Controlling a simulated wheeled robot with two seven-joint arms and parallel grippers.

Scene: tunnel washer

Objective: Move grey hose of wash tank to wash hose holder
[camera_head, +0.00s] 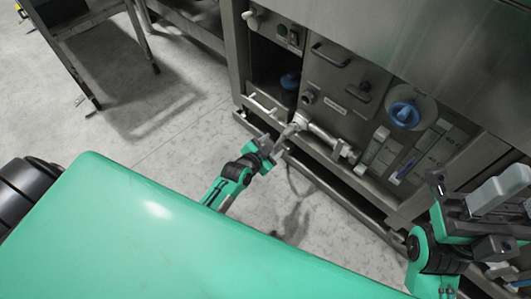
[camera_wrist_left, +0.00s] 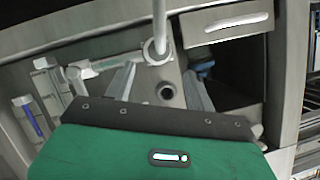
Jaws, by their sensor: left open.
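The grey hose (camera_head: 298,120) shows on the washer's front, its pale bent end near a light pipe (camera_head: 325,137). In the left wrist view a grey hose (camera_wrist_left: 160,22) comes down from the top edge to a round ring (camera_wrist_left: 156,50). My left gripper (camera_head: 281,141) is open just in front of and below the hose end. I cannot tell which part is the wash hose holder. My right gripper (camera_head: 497,215) is at the right edge, partly cut off.
A dark table (camera_head: 85,22) stands upper left. The floor between is clear.

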